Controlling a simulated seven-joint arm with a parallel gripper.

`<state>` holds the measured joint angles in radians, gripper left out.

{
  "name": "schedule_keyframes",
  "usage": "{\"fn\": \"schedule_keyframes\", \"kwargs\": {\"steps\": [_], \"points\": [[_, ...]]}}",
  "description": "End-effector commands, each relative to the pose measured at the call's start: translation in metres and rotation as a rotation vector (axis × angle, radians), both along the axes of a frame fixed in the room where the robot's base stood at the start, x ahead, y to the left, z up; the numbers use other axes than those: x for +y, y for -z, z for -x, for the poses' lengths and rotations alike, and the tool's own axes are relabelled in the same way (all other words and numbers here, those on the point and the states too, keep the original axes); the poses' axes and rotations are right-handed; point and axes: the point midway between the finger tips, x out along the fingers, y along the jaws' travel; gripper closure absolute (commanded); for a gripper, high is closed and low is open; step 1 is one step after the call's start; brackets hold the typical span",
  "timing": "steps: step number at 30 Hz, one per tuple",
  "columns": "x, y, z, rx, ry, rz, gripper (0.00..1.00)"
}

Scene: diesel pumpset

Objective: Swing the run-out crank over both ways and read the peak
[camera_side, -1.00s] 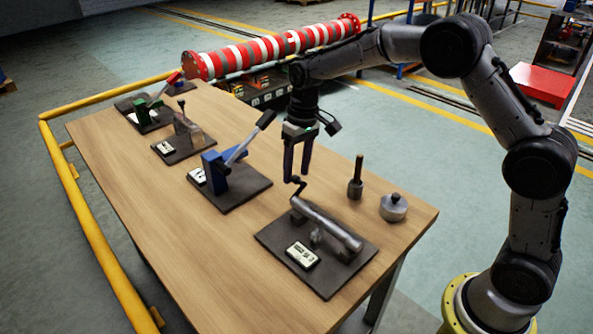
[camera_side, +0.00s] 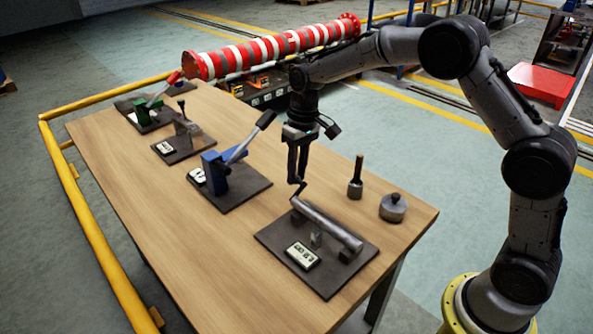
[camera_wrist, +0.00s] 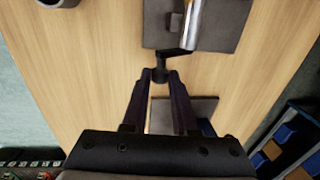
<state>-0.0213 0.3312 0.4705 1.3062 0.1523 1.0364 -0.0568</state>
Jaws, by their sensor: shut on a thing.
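The run-out rig stands on a dark base plate (camera_side: 272,239) at the near end of the table. It has a grey metal shaft (camera_side: 325,222) on supports and a crank (camera_side: 297,190) at the shaft's far end. A white readout (camera_side: 303,254) lies on the plate; its figures are too small to read. My gripper (camera_side: 297,180) points down over the crank and is shut on its handle. In the wrist view my gripper (camera_wrist: 160,76) closes on the dark crank knob (camera_wrist: 160,75), with the shaft (camera_wrist: 191,22) beyond.
Other fixtures sit farther back on the wooden table (camera_side: 150,200).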

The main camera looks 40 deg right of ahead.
Motion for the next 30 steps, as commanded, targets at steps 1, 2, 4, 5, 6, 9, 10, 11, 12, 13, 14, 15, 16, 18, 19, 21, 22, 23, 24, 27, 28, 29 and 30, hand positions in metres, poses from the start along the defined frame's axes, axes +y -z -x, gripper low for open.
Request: {"fn": "schedule_keyframes", "kwargs": {"steps": [1,2,4,5,6,9,10,11,12,13,14,15,16,18,19,21,22,23,24,27,28,29,30], "points": [[0.0,0.001,0.0,0.002,0.001,-0.016,1.0],[-0.001,0.002,0.0,0.003,0.002,-0.03,1.0],[-0.004,0.004,0.001,0.006,0.004,-0.074,1.0],[-0.005,0.006,0.001,0.007,0.005,-0.098,1.0],[-0.007,0.007,0.001,0.007,0.006,-0.132,1.0],[-0.01,0.012,0.001,0.007,0.006,-0.222,1.0],[-0.011,0.013,0.001,0.007,0.006,-0.247,1.0],[-0.012,0.015,0.001,0.007,0.005,-0.272,1.0],[-0.013,0.017,0.001,0.008,0.005,-0.303,1.0],[-0.013,0.018,0.001,0.009,0.005,-0.324,1.0],[-0.013,0.019,0.001,0.008,0.004,-0.343,1.0],[-0.014,0.019,0.001,0.006,0.003,-0.363,1.0],[-0.014,0.02,0.001,0.006,0.003,-0.376,1.0],[-0.014,0.02,0.001,0.003,0.001,-0.397,1.0],[-0.014,0.02,0.001,0.003,0.001,-0.402,1.0],[-0.014,0.021,0.001,0.002,0.0,-0.406,1.0],[-0.014,0.021,0.001,0.002,0.0,-0.406,1.0],[-0.013,0.021,0.001,0.002,0.0,-0.406,1.0],[-0.013,0.021,0.001,0.002,0.0,-0.405,1.0],[-0.013,0.021,0.001,0.002,0.0,-0.405,1.0],[-0.013,0.021,0.001,0.002,0.0,-0.405,1.0],[-0.013,0.021,0.001,0.002,0.0,-0.404,0.68],[-0.013,0.021,0.001,0.002,0.0,-0.404,0.61]]}}
